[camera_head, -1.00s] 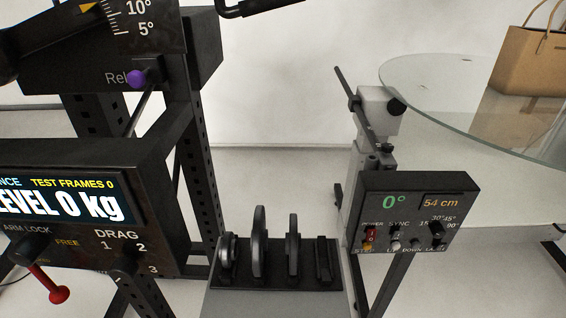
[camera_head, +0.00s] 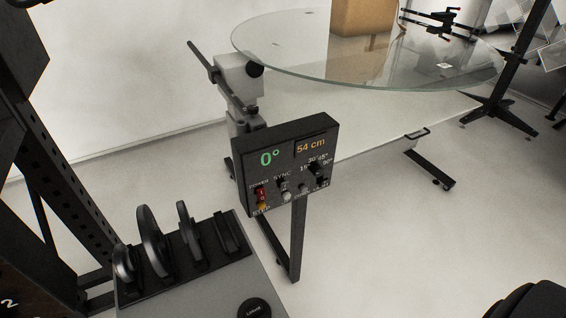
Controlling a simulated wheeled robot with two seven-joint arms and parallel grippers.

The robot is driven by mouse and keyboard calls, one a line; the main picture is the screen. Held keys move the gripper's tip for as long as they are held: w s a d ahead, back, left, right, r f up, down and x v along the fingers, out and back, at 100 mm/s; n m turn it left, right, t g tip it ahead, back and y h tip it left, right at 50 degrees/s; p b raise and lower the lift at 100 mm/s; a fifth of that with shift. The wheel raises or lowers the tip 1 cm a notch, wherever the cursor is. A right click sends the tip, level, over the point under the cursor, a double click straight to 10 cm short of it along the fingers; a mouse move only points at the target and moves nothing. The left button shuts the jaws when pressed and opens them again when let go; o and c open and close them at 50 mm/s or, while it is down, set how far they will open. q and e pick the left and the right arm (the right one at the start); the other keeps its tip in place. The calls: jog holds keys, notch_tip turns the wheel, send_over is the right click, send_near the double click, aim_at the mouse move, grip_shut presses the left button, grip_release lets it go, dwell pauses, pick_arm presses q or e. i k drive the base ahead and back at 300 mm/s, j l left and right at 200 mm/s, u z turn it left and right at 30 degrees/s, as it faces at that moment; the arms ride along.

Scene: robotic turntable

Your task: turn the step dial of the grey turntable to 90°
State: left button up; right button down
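The turntable's control box (camera_head: 285,165) is a dark panel on a stand near the middle of the view. Its display shows a green 0° and an orange 54 cm. The step dial (camera_head: 318,172) is a small black knob at the right of the panel, with small angle labels around it. Its pointer is too small to read. A red power switch (camera_head: 262,193) and several small buttons sit to its left and below. The round glass turntable top (camera_head: 300,68) is behind the box.
A bench (camera_head: 215,285) with a rack of dark discs (camera_head: 153,242) stands at the lower left, close to the control box. A black frame (camera_head: 60,170) rises at the left edge. A tan bag (camera_head: 362,28) is on or behind the glass.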

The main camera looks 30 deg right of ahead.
aim_at(317, 171)
jog(key=l+z, duration=0.1)
jog(key=z, duration=0.65)
jog(key=l+z, duration=0.15)
jog(key=z, duration=0.2)
